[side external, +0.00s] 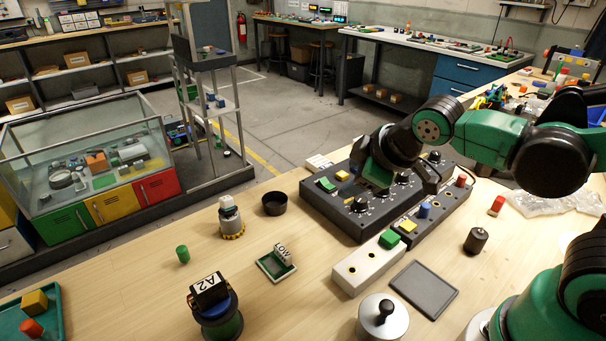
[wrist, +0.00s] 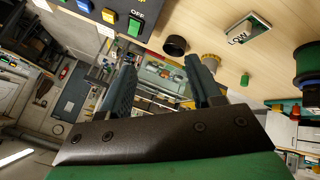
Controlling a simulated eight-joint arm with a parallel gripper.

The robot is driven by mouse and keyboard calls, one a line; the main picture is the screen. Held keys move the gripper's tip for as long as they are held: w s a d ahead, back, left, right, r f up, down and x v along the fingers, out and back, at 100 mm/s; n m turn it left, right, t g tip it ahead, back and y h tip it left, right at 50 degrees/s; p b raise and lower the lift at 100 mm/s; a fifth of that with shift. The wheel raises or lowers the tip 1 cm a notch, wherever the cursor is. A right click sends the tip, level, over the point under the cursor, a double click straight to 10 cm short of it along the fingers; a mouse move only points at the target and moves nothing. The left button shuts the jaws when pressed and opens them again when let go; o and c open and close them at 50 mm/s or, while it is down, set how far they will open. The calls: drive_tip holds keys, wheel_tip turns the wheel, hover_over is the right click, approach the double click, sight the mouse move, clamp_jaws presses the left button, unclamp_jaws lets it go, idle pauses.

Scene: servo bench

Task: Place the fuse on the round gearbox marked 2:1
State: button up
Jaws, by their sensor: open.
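No 2:1 marking is readable in either view, so I cannot tell for sure which thing is the round gearbox. A round metal body with a black knob (side external: 383,317) stands at the front. A blue and green round body (side external: 219,322) carries a block marked A2. No thing is clearly the fuse; small cylinders include a green one (side external: 183,253), a dark one (side external: 476,240) and a red and white one (side external: 497,205). My gripper (wrist: 160,63) is open and empty, above the control panel (side external: 345,209) in the side view.
A black cup (side external: 274,204) and a yellow-toothed round part with a grey-white top (side external: 231,218) stand mid-bench. A white strip (side external: 361,268) and a flat grey plate (side external: 424,288) lie nearer. Bare wood surrounds the green cylinder.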

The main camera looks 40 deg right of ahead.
drive_tip(key=s+m, duration=0.1)
drive_tip(key=m, duration=0.1)
drive_tip(key=s+m, duration=0.1)
drive_tip(key=m, duration=0.1)
drive_tip(key=s+d+m, duration=0.1)
drive_tip(key=m, duration=0.1)
drive_tip(key=shift+s+r+m+g+y, duration=0.15)
drive_tip(key=shift+m+g+y, duration=0.25)
idle(0.6)
